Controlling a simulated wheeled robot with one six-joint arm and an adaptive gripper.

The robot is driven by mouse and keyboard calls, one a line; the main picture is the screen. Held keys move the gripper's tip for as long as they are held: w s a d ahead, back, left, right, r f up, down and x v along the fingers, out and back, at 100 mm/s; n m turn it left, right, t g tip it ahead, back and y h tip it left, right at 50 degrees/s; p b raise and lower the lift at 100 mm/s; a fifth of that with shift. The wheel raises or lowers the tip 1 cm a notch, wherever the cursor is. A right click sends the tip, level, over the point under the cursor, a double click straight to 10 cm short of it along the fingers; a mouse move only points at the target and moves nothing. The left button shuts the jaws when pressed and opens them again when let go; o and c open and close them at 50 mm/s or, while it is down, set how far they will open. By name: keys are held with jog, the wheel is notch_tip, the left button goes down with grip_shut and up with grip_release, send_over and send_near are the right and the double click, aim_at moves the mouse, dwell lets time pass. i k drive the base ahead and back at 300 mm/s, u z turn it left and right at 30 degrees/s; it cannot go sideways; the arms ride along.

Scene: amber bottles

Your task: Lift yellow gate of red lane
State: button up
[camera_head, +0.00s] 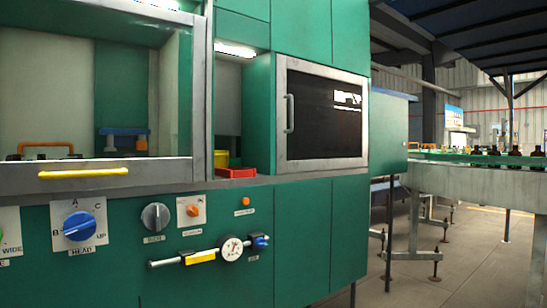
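A small yellow piece (221,158) stands upright in the narrow niche of the green machine. A red tray-like piece (237,173) lies beside and in front of it on the niche's ledge. These are the only red and yellow pieces together. I cannot tell whether they are the gate and the lane, nor whether the yellow piece is raised or down. My gripper is not in view.
A long yellow handle (83,173) sits on the left window's lower frame. Below are a blue knob (80,226), a grey knob (155,216) and a pipe with a gauge (231,248). A dark-windowed door (325,120) is shut. A conveyor with bottles (480,182) stands right.

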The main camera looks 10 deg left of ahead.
aim_at(220, 161)
jog(key=u, duration=1)
jog(key=i, duration=1.55)
jog(key=z, duration=0.55)
